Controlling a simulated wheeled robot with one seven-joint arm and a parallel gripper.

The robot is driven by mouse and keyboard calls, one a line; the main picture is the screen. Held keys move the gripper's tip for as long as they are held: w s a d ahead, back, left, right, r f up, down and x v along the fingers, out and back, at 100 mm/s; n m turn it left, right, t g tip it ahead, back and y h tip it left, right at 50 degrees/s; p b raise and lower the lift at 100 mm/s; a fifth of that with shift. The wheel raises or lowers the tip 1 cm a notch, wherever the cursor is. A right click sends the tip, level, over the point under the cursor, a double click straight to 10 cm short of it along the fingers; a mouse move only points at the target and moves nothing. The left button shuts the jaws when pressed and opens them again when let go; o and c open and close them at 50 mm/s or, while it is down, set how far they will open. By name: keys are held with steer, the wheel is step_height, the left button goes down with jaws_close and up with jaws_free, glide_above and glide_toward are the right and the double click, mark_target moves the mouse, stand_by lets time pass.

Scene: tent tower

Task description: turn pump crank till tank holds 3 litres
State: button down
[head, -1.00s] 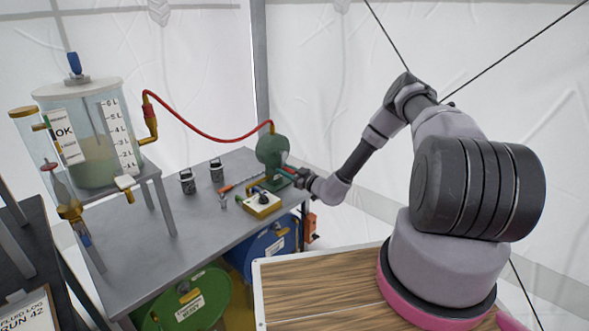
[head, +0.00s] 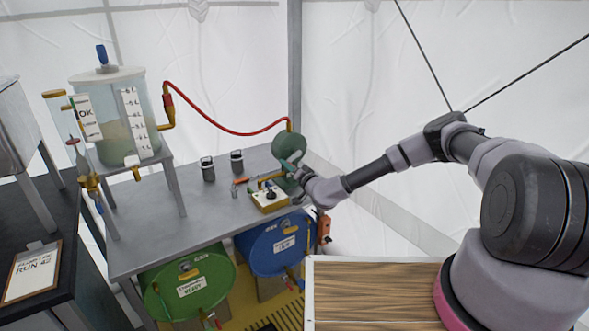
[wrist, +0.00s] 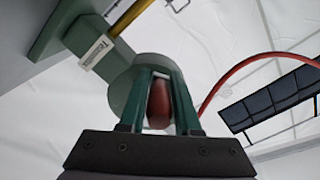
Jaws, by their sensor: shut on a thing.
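The clear tank (head: 112,150) stands on a raised stand at the left of the metal bench, with pale greenish liquid in it. Its white litre scale (head: 138,125) faces me; the liquid top is around the middle of the marks, too small to read exactly. The green pump (head: 288,147) is at the bench's right end, and a red hose (head: 222,128) runs between it and the tank. My gripper (head: 292,168) is at the pump, shut on the dark red crank handle, which shows between the green fingers in the wrist view (wrist: 160,104). The rest of the crank is mostly hidden.
A yellow-and-white box with a black knob (head: 270,198) sits just left of my gripper. Two small dark cups (head: 208,170) stand mid-bench. A blue drum (head: 272,245) and a green drum (head: 192,272) are below.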

mark_target(281, 155)
steer(key=m, duration=0.1)
steer(key=r+m, duration=0.2)
steer(key=shift+s+a, duration=0.25)
steer(key=shift+a, duration=0.05)
steer(key=shift+r+m, duration=0.35)
steer(key=shift+m, duration=0.4)
steer(key=shift+r+m, duration=0.35)
steer(key=shift+m, duration=0.4)
steer(key=shift+w+r, duration=0.1)
steer(key=c, duration=0.7)
jaws_free()
steer(key=shift+o, duration=0.2)
steer(key=shift+f, duration=0.2)
